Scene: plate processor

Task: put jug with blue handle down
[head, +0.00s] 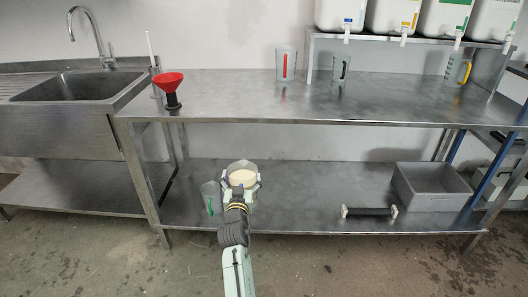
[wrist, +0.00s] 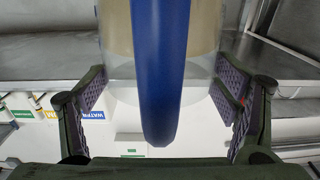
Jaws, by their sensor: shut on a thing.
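The jug with the blue handle (wrist: 205,50) fills the middle of the wrist view. It is clear with pale cream contents. Its blue handle (wrist: 160,75) points toward the wrist camera, between the two finger pads. My gripper (wrist: 163,102) is shut on the jug, with one purple pad on each side. In the head view the jug (head: 242,178) is at the far end of my arm, over the left part of the lower shelf (head: 310,190). My gripper (head: 240,187) hides its lower part. I cannot tell whether its base touches the shelf.
A jug with a green handle (head: 210,198) stands close left of the held jug. A grey bin (head: 432,187) and a black bar with pale ends (head: 369,212) are at the lower shelf's right. The shelf's middle is clear. The upper tabletop (head: 230,92) overhangs.

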